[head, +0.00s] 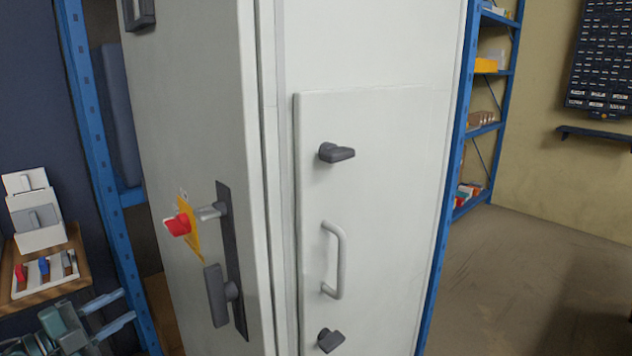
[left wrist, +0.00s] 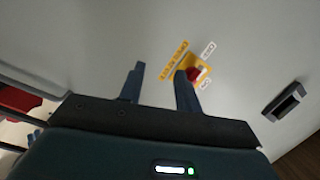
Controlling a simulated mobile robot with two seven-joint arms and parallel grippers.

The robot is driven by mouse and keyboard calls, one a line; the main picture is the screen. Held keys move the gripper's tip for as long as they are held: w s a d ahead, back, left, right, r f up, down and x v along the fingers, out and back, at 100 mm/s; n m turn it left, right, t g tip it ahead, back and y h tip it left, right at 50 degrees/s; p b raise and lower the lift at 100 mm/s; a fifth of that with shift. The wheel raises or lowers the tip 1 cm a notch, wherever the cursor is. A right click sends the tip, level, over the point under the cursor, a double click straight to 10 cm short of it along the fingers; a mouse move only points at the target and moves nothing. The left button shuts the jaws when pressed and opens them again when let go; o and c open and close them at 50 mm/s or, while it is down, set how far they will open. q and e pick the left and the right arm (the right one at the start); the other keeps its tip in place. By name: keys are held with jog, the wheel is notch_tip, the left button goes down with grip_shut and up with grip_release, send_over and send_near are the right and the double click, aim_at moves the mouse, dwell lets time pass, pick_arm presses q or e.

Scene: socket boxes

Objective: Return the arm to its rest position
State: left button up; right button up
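My left gripper (head: 128,305) is at the lower left of the head view, in front of the blue rack and left of the grey cabinet (head: 360,50). Its two blue fingers are apart with nothing between them. In the left wrist view the open fingers (left wrist: 159,68) point toward a pale panel with a red switch knob (left wrist: 194,74) on a yellow plate. In the head view the red knob (head: 178,224) sits on the cabinet's left side, apart from the gripper. My right gripper is not in view.
A wooden shelf (head: 50,294) with white boxes and small coloured parts stands at the left, close to my left arm. A dark handle (head: 216,296) sticks out of the cabinet side. The cabinet front has a pale pull handle (head: 341,262). Open floor (head: 520,280) lies at the right.

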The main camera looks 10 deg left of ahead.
pick_arm(q)
jog(key=s+d+f+n+y, duration=0.45)
jog(key=d+f+n, duration=0.25)
jog(key=f, duration=0.4)
jog(key=s+d+f+n+g, duration=0.1)
jog(key=s+d+f+n, duration=0.2)
jog(key=d, duration=0.4)
jog(key=s+d+f+n+g+p, duration=0.1)
jog(key=s+d+f+n+g, duration=0.1)
jog(key=s+d, duration=0.3)
jog(key=s+d+f+n+g, duration=0.2)
jog(key=s+d+f+n, duration=0.2)
jog(key=d, duration=0.5)
jog(key=shift+s+d+f+y+p, duration=0.3)
jog(key=shift+d+f+y+p, duration=0.05)
jog(key=shift+d+f+p, duration=0.1)
jog(key=shift+a, duration=0.1)
